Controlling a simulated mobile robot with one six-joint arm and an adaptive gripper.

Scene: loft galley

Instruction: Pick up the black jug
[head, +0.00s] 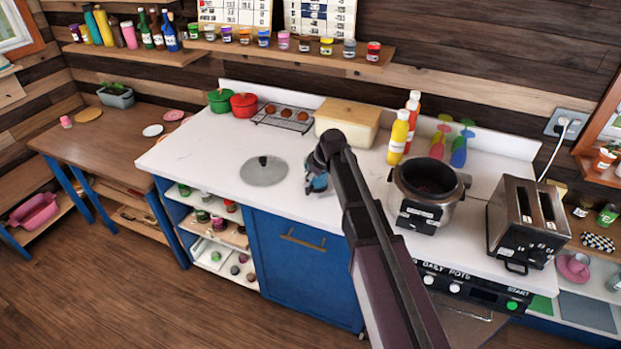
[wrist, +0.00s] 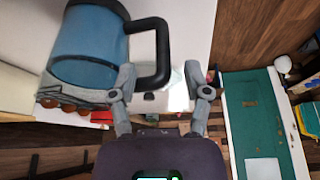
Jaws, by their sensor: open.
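In the wrist view, a jug (wrist: 88,45) with a see-through bluish body, dark rim and black handle fills the upper left. My gripper (wrist: 166,84) is open, its two fingers spread apart. The left fingertip is close to the lower end of the handle; I cannot tell whether they touch. Nothing is clamped between the fingers. In the head view, my arm reaches over the white counter (head: 215,150) and hides most of the gripper and jug area. A small blue patch shows beside the arm's end there, too small to name surely.
A grey round lid (head: 264,172) lies left of my arm. A bread box (head: 347,122) and egg rack (head: 284,118) stand behind. A yellow bottle (head: 398,138), a cooker pot (head: 428,196) and a toaster (head: 527,222) stand to the right. The counter's front left is clear.

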